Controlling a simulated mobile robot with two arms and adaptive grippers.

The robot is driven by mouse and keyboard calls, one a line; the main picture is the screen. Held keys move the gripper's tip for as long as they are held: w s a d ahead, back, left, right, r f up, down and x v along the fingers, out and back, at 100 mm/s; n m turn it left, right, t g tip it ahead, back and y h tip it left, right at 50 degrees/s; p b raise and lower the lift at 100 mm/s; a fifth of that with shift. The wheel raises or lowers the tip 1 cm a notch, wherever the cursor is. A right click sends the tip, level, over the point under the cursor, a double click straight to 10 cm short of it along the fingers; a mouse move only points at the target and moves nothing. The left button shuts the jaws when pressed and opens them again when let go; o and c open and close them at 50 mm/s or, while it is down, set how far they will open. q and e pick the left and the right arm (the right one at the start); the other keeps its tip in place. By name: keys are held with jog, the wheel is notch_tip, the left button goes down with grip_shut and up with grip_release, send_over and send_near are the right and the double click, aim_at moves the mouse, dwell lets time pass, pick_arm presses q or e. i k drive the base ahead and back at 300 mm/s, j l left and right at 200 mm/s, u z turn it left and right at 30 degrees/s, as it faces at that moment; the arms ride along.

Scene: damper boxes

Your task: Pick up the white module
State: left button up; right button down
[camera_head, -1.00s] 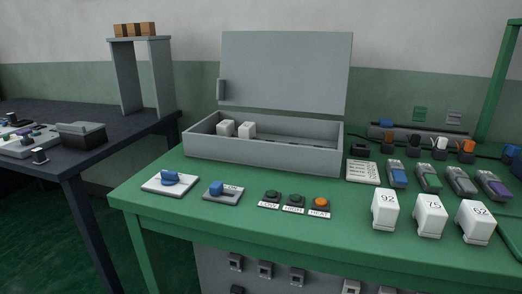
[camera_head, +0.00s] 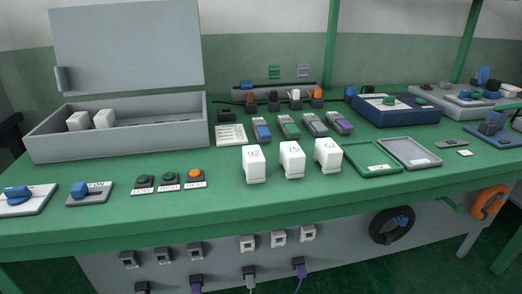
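Three white modules stand upright in a row near the middle of the green table: a left one (camera_head: 254,164), a middle one (camera_head: 292,160) and a right one (camera_head: 328,155). Each has a dark number on its top face, too small to read surely now. Two more white blocks, one (camera_head: 78,121) and another (camera_head: 104,118), sit inside the open grey box (camera_head: 130,139) at the left. Which white piece the task means I cannot tell. Neither of my grippers is in view.
A green tray (camera_head: 371,171) and a grey tray (camera_head: 434,163) lie right of the modules. Coloured-top blocks (camera_head: 289,126) stand behind them. Buttons (camera_head: 169,180) and blue switches (camera_head: 88,191) lie front left. A blue case (camera_head: 400,117) is at the back right.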

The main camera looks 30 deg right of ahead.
aim_at(292, 158)
jog(key=j+z, duration=0.1)
jog(key=z, duration=0.4)
jog(key=j+z, duration=0.1)
jog(key=z, duration=0.35)
jog(key=i+j+z, duration=0.1)
jog(key=z, duration=0.4)
